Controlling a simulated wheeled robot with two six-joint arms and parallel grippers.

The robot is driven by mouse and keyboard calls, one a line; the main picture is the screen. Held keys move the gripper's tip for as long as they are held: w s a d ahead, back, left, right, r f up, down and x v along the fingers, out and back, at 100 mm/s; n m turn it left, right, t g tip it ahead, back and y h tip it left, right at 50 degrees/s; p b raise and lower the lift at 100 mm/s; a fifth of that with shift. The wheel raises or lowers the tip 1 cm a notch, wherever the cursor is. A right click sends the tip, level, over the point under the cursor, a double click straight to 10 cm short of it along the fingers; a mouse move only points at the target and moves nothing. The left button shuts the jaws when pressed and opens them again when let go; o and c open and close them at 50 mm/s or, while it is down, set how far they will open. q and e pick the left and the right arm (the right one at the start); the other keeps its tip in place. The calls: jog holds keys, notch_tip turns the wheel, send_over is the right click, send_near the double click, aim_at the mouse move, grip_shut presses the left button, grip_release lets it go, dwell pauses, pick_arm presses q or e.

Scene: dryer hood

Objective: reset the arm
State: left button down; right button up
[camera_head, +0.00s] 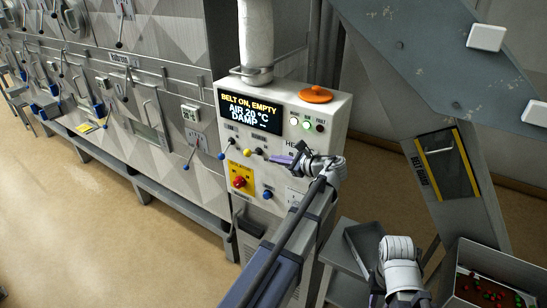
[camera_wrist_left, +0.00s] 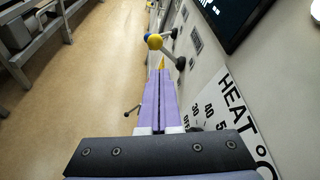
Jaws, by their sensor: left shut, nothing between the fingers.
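My left gripper (camera_head: 278,159) is in front of the white control box, its purple fingers pointing left across the panel. In the left wrist view the left gripper (camera_wrist_left: 161,74) is shut with nothing between its fingers. A yellow-knobbed lever (camera_wrist_left: 155,41) lies just beyond the fingertips, seemingly apart from them; it also shows in the head view (camera_head: 247,152). My right gripper (camera_head: 388,298) is at the bottom edge of the head view, mostly cut off, with its fingers unclear.
The control box display (camera_head: 250,111) reads "BELT ON, EMPTY, AIR 20 °C, DAMP". A red knob (camera_head: 239,182) sits on a yellow plate below the levers. An orange cap (camera_head: 315,94) tops the box. A bin (camera_head: 506,263) with red and green pieces stands at lower right.

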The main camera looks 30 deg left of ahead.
pick_arm(q)
jog(key=shift+s+d+r, duration=0.1)
jog(key=shift+d+r, duration=0.05)
jog(key=shift+d, duration=0.4)
pick_arm(e)
jog(key=shift+d+r, duration=0.2)
jog(key=shift+d, duration=0.15)
pick_arm(q)
jog(key=shift+d, duration=0.1)
